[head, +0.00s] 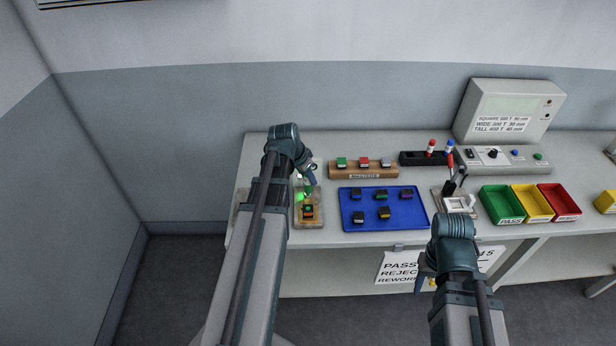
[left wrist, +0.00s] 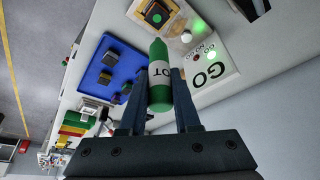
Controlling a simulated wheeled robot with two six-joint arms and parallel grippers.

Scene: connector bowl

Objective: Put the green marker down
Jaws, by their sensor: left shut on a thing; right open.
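The green marker (left wrist: 159,78) is between the two fingers of my left gripper (left wrist: 160,108) in the left wrist view, its white label showing "OT". My left gripper (head: 311,180) is shut on it, above the left end of the table near the small test fixture (head: 318,221). In the head view the marker is hard to make out beside the arm and a green glow. The dark marker rack (head: 410,158) at the back holds a red marker (head: 431,146) and a blue marker (head: 449,147). My right gripper (head: 430,283) is open at the table's front edge, partly hidden by its wrist.
A blue tray (head: 372,223) with several connectors lies right of the fixture. A wooden masters block (head: 363,176) stands behind it. Green (head: 501,203), yellow (head: 532,202) and red (head: 560,201) bins stand to the right. A GO box (left wrist: 219,73) shows in the left wrist view.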

